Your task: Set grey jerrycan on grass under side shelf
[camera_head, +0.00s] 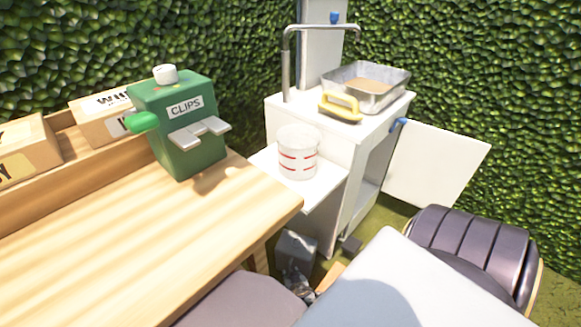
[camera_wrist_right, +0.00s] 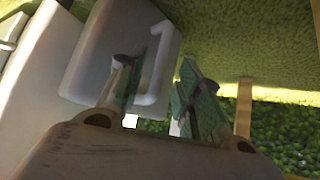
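The grey jerrycan (camera_head: 296,247) stands on the ground below the white side shelf (camera_head: 326,190), partly hidden by the wooden table. In the right wrist view the jerrycan (camera_wrist_right: 98,45) fills the upper left, with its pale handle between my finger pads. My right gripper (camera_head: 299,282) is low, at the jerrycan's near side. In the wrist view its fingers (camera_wrist_right: 156,78) are spread, with a gap between them around the handle. The grass (camera_wrist_right: 235,35) shows beside the jerrycan. My left gripper is not in view.
A white bucket with red lines (camera_head: 298,160) stands on the side shelf. The white cabinet (camera_head: 312,128) has an open door (camera_head: 435,165) at right. The wooden table (camera_head: 150,245) bears a green clips box (camera_head: 178,145). A small dark block (camera_head: 351,245) lies beside the cabinet.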

